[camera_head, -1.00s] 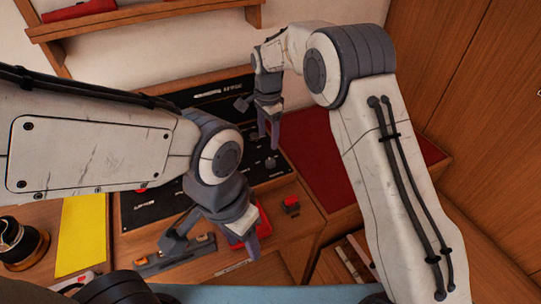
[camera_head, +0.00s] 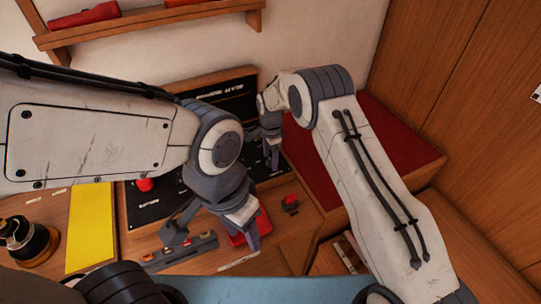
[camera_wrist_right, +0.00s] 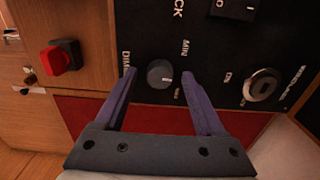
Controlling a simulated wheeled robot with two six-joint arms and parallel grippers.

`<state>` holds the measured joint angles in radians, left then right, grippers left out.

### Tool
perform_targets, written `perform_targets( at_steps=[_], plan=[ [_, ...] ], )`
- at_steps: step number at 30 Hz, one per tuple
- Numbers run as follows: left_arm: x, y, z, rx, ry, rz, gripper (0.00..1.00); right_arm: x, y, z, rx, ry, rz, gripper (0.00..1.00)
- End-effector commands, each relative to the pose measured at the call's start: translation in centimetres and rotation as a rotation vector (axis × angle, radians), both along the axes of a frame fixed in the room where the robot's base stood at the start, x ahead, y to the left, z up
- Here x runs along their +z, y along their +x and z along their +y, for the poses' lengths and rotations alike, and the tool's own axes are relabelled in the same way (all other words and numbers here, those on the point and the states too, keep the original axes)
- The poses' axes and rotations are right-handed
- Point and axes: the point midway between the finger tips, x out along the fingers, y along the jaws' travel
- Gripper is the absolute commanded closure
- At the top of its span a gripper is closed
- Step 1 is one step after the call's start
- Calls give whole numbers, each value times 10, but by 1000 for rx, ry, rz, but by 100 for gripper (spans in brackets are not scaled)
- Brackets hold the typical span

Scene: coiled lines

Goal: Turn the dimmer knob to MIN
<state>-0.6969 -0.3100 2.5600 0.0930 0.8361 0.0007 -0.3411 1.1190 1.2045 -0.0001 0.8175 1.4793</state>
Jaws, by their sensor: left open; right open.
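The dimmer knob (camera_wrist_right: 160,73), small, round and dark grey with a pale mark on its right side, sits on the black panel (camera_wrist_right: 205,70) in the right wrist view. MIN is printed at its upper right, and the DIMMER label is partly hidden by a finger. My right gripper (camera_wrist_right: 158,76) is open, one finger on each side of the knob; contact cannot be told. In the head view my right gripper (camera_head: 272,158) is over the panel and the knob is not discernible. My left gripper (camera_head: 213,238) is open near the desk's front, away from the knob.
A key switch (camera_wrist_right: 262,85) and a black rocker switch (camera_wrist_right: 234,8) are near the knob. A red block-shaped control (camera_wrist_right: 61,57) is on the wood. A yellow sheet (camera_head: 91,225) lies left of the panel, and a red cushion (camera_head: 340,170) right of it.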

Motion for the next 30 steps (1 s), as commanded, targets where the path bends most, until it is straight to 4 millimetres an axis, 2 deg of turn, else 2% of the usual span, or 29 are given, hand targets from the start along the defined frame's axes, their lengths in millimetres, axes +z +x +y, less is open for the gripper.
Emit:
perform_targets(
  at_steps=[7, 11, 12, 13, 23, 30],
  plan=[
    [0, 0, 0, 0, 0, 0, 50, -1, 0, 0, 0, 0, 0, 28],
    [0, 0, 0, 0, 0, 0, 50, -1, 0, 0, 0, 0, 0, 78],
    [0, 0, 0, 0, 0, 0, 50, -1, 0, 0, 0, 0, 0, 93],
    [0, 0, 0, 0, 0, 0, 50, -1, 0, 0, 0, 0, 0, 100],
    [-4, 0, 0, 1, 0, 0, 50, -2, 0, 0, 35, 0, 0, 100],
    [-17, 0, 0, 2, 0, 0, 50, -3, 0, 0, 168, 0, 0, 100]
  ],
)
